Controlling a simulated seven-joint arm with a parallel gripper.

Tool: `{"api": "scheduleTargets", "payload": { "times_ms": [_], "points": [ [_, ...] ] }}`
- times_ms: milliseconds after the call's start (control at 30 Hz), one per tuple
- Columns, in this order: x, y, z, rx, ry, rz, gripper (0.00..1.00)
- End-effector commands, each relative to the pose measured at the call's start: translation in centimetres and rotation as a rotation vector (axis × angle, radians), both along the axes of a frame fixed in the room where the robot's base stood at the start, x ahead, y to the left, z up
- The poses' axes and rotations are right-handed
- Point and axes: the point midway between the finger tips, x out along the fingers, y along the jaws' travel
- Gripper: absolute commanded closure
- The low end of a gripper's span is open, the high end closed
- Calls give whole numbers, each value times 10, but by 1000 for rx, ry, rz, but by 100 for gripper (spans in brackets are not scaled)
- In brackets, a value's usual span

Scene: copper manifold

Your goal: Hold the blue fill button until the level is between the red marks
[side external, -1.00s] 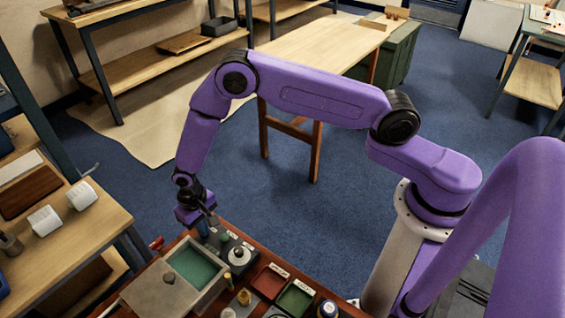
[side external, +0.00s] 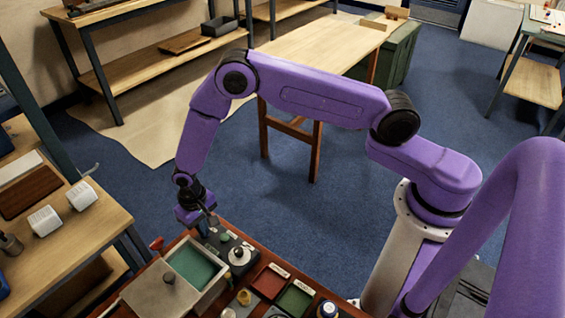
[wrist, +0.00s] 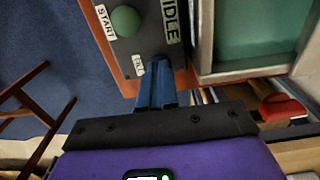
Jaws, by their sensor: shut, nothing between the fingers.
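My gripper (side external: 207,229) points down at the far end of a dark control panel (side external: 238,250). In the wrist view its blue-grey fingers (wrist: 157,82) are together, with nothing seen between them. Their tips are over the panel beside a small, partly covered label (wrist: 138,65). No blue fill button is visible; the fingers may hide it. I cannot tell whether the tips touch the panel. A green button (wrist: 125,20) beside a START label and an IDLE sign (wrist: 171,22) show on the panel. I cannot make out a level or red marks.
An open-topped box with a green interior (side external: 195,264) stands beside the panel, close to my gripper. A red handle (wrist: 283,107) is near its corner. Red and green trays (side external: 295,300) lie to the right on the workbench.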

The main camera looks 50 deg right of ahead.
Motion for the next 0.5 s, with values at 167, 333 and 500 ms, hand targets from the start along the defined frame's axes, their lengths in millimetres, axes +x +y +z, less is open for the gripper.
{"api": "scheduleTargets", "payload": {
  "times_ms": [167,333,500],
  "points": [
    [0,0,3,1,-1,0,100],
    [0,1,14,1,-1,0,100],
    [0,0,26,1,-1,0,100]
  ]
}}
